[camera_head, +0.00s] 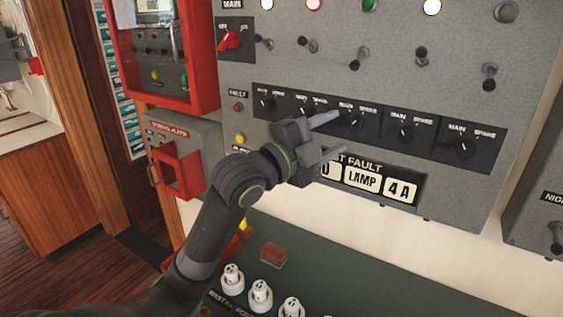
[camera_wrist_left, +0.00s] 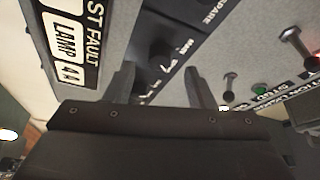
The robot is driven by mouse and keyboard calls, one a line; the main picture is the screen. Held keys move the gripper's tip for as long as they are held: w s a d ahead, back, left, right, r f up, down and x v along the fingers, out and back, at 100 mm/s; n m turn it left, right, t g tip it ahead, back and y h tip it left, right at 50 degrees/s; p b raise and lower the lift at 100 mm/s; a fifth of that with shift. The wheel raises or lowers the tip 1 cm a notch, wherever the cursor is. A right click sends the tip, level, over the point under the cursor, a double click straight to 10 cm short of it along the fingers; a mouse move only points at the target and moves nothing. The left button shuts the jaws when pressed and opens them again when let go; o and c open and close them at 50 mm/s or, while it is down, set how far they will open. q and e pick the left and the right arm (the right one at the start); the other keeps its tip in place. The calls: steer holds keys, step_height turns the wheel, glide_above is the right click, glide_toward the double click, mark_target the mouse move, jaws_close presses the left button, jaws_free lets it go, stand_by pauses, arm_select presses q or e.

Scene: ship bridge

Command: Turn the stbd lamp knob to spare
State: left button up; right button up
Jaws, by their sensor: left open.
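A dark strip on the grey panel (camera_head: 225,93) carries a row of several black rotary knobs, each lettered MAIN and SPARE. No stbd label can be read, so I cannot tell which is the stbd lamp knob. My left gripper (camera_head: 333,133) is open and empty in front of the strip, just below the middle knob (camera_head: 353,119). In the left wrist view, a black knob (camera_wrist_left: 160,53) shows beyond the gap between the open fingers (camera_wrist_left: 158,75), apart from them. The pointer directions are too small to read surely. My right gripper is not in view.
Toggle levers (camera_head: 421,58) stick out above the strip. A red-framed box (camera_head: 182,165) is at the left. White knobs (camera_head: 260,293) stand on the green desk below.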

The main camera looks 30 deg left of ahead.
arm_select(q)
steer(key=p+v, duration=1)
steer(key=v, duration=0.3)
steer(key=shift+s+p, duration=0.25)
steer(key=shift+p, duration=0.1)
steer(key=shift+a+f, duration=0.15)
stand_by(0.5)
